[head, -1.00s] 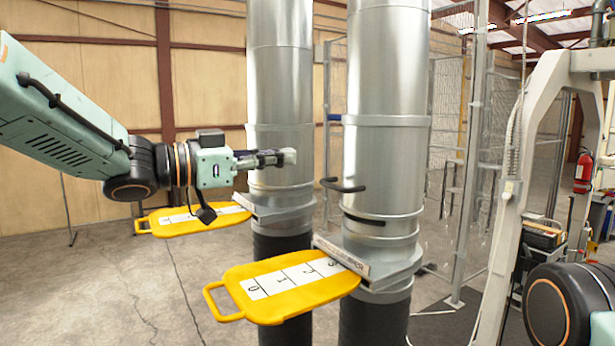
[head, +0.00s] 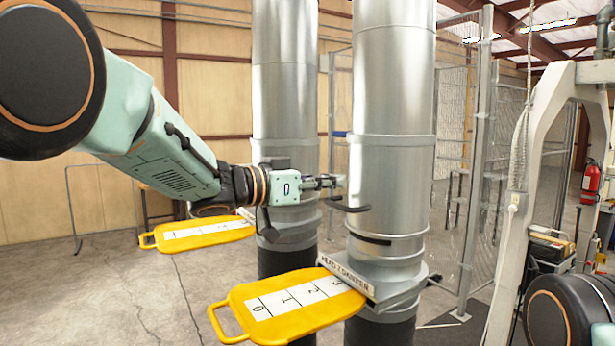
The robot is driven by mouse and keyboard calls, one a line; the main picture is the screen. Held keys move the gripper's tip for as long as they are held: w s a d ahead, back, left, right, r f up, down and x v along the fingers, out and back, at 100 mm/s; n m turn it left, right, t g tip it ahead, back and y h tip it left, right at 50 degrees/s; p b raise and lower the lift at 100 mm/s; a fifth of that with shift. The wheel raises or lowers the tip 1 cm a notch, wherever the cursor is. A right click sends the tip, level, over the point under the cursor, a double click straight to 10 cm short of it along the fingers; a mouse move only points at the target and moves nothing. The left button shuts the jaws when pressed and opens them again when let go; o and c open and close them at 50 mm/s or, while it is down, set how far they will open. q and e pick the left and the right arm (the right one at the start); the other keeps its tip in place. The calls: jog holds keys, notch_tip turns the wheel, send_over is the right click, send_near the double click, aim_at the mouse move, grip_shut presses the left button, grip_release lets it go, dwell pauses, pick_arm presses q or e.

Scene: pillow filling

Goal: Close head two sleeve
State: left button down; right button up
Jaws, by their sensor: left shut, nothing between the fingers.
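Two upright metal pipes stand side by side. The nearer right pipe carries a silver sleeve (head: 385,190) with a black handle (head: 346,206) and a dark slot (head: 371,239) below it. A plate under this sleeve is lettered, seemingly as head two, and a yellow numbered slide gate (head: 287,307) sticks out to the left. My left gripper (head: 338,182) is shut and empty, just above and left of the black handle; I cannot tell if it touches the pipe. My right gripper is out of view; only part of my right arm shows at the lower right.
The farther left pipe (head: 286,95) stands behind my left gripper, with its own yellow gate (head: 205,233). A white frame (head: 535,150) and a wire mesh fence (head: 458,130) are at the right. A red fire extinguisher (head: 590,183) hangs there. Concrete floor is open at left.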

pick_arm(q)
notch_tip(320, 180, down, 8)
jog(key=b, duration=0.1)
dwell(0.8)
jog(key=shift+s+d, duration=0.15)
jog(key=shift+r, duration=0.1)
